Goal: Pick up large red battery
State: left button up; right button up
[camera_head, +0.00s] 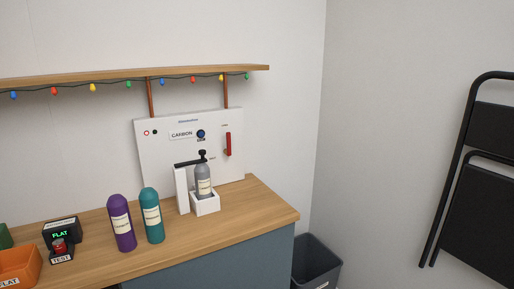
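No large battery can be made out for certain. A small red object (59,245) sits at the front of a black tester (63,228) at the left of the counter; I cannot tell whether it is a battery or a button. The tester's display reads "FLAT" in green and its front label reads "TEST". An orange bin (20,268) labelled "FLAT" stands at the lower left, cut off by the picture edge, and its inside is mostly out of view. Neither of my grippers is in view.
A purple bottle (122,224) and a teal bottle (152,216) stand upright on the wooden counter (262,207). A grey bottle (203,180) stands in a white carbonator stand (206,205). A grey waste bin (318,262) and black folding chair (486,180) are right.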

aim_at(59, 246)
jog(key=u, duration=1.35)
